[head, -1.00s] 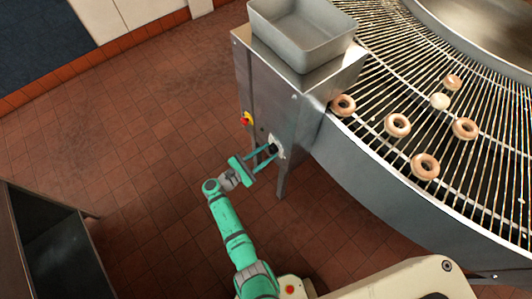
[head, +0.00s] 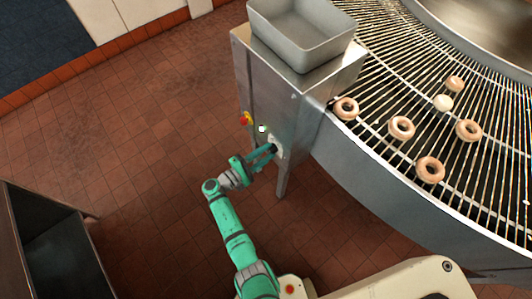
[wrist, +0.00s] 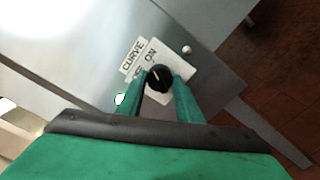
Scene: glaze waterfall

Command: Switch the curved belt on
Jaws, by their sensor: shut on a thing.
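The curved belt (head: 385,160) is a wire-rod conveyor carrying several doughnuts. Its switch is a black rotary knob (wrist: 159,78) on a white plate (wrist: 180,68) marked CURVE and ON; other lettering is partly hidden by a finger. The knob's pale mark appears to point towards ON. My gripper (wrist: 160,88) is shut on the knob, one teal finger on each side. In the head view my gripper (head: 273,150) reaches the side of the steel cabinet (head: 262,95). A small lamp (head: 262,129) glows whitish green beside the switch; it also shows in the wrist view (wrist: 120,98).
A red button on a yellow base (head: 245,118) sits left of the lamp on the cabinet. A grey bin (head: 300,40) stands on the cabinet. A dark open cabinet (head: 45,240) is at the lower left. The tiled floor (head: 140,120) between is clear.

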